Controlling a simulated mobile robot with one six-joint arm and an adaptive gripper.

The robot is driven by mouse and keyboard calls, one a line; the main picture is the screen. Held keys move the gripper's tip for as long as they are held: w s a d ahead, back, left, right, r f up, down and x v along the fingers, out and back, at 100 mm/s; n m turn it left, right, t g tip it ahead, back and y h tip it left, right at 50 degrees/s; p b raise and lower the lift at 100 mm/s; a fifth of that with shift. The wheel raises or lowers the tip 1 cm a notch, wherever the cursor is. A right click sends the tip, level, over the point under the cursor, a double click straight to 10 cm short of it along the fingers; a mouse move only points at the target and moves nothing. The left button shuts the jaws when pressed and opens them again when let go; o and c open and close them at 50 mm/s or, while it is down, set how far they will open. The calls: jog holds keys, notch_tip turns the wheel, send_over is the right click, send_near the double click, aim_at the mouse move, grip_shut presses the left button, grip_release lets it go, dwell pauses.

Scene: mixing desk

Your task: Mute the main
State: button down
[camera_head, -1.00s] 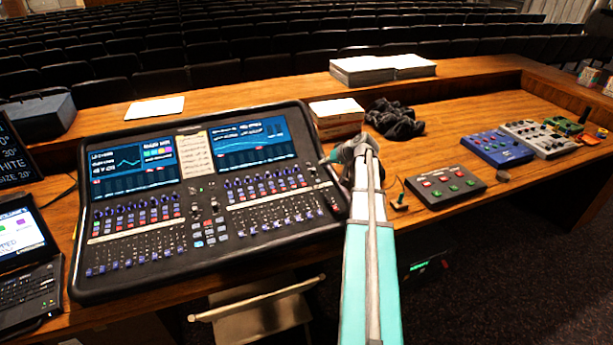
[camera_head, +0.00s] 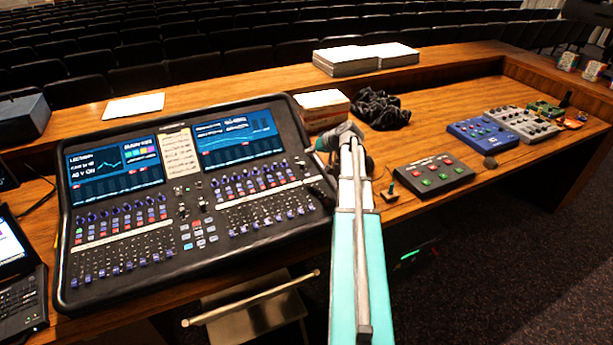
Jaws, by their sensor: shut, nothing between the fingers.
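The mixing console (camera_head: 190,200) is a large black desk with two lit screens, rows of blue knobs, red buttons and faders. It stands tilted on the wooden desk at the left. The labels are too small to read, so I cannot tell which control is the main mute. Small buttons (camera_head: 198,232) sit in its middle section. My gripper (camera_head: 318,188) is dark and small in view, over the console's right edge near the end of the right fader bank. It looks shut and empty. My arm partly hides it, and I cannot tell whether it touches the console.
A grey box with red and green buttons (camera_head: 432,175) lies right of my arm, with a small joystick-like object (camera_head: 390,193) beside it. A blue pedal (camera_head: 488,141), a black cloth heap (camera_head: 381,109) and paper stacks (camera_head: 366,59) lie further back. A laptop (camera_head: 18,275) is at the left.

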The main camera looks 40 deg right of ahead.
jog(key=b, duration=0.8)
send_near(303, 174)
jog(key=shift+w+r+x, duration=0.15)
jog(key=shift+x, duration=0.8)
jog(key=shift+w+r+x, duration=0.1)
jog(key=shift+r+x, duration=0.1)
jog(key=shift+x, duration=0.75)
jog(key=shift+w+r+x, duration=0.15)
jog(key=shift+x, duration=0.8)
jog(key=shift+a+f+b, duration=0.1)
jog(key=shift+f+b, duration=0.7)
jog(key=shift+r, duration=0.2)
jog(key=shift+r+p, duration=0.6)
jog(key=shift+p, duration=0.2)
jog(key=shift+r, duration=0.1)
jog(key=shift+s+a+r+p, duration=0.1)
jog(key=shift+s+r+p, duration=0.05)
jog(key=shift+r+p, duration=1.1)
jog(key=shift+s+r+p, duration=0.15)
jog(key=shift+r+p, duration=1.05)
jog(key=shift+p, duration=0.05)
jog(key=shift+f, duration=0.1)
